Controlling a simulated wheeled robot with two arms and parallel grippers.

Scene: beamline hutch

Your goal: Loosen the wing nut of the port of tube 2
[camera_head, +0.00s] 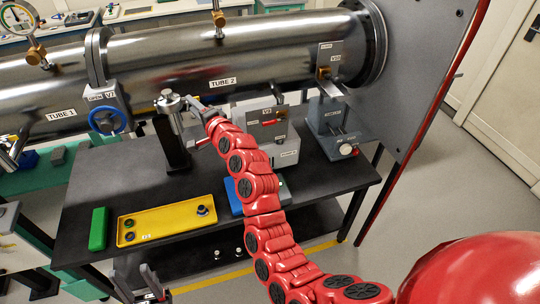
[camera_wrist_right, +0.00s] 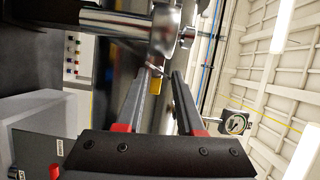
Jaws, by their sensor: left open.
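Tube 2 (camera_head: 215,60) is the long steel tube across the back. Its port (camera_head: 170,102) is a steel fitting with a clamp below the tube, above a black post. My right gripper (camera_head: 196,112) reaches the port from the right; its jaws are partly hidden in the head view. In the right wrist view, its two fingers (camera_wrist_right: 164,76) stand apart, tips just short of the steel port fitting (camera_wrist_right: 165,30). A small yellow piece (camera_wrist_right: 154,85) shows between them. I cannot clearly make out the wing nut. My left gripper (camera_head: 140,290) is open and empty at the bottom, away from the port.
A blue handwheel valve (camera_head: 107,120) is left of the port. A yellow tray (camera_head: 165,224) with small round parts and a green block (camera_head: 98,229) lie on the black table (camera_head: 90,190). Grey boxes (camera_head: 285,150) stand right of the port. A gauge (camera_wrist_right: 235,122) shows in the wrist view.

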